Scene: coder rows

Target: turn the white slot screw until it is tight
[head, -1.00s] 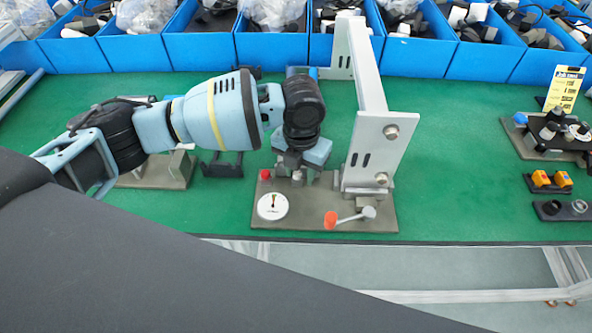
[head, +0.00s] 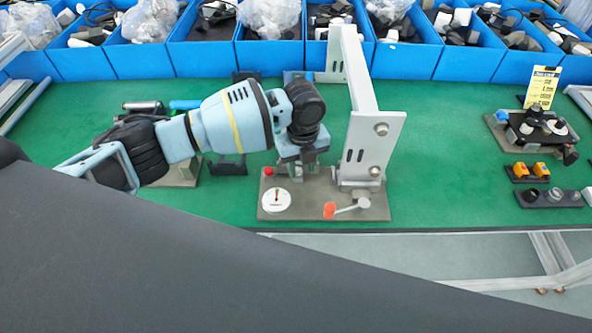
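My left gripper (head: 298,172) points down over the grey fixture plate (head: 310,212), just behind a round white dial (head: 276,200) with a short needle. The fingertips are small and partly hidden by the wrist, so I cannot tell whether they are open or shut or touch anything. I cannot make out the white slot screw; it may be hidden under or behind my gripper. A small red button (head: 268,171) is left of the fingers. A lever with an orange-red knob (head: 329,210) lies at the plate's front edge. My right gripper is not in view.
A tall light-grey bracket (head: 372,150) stands close right of my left gripper. Blue bins (head: 415,60) line the back. A black fixture with a yellow card (head: 542,88), orange-topped switches (head: 530,170) and a button box (head: 550,198) are at right. The green mat (head: 445,150) between is clear.

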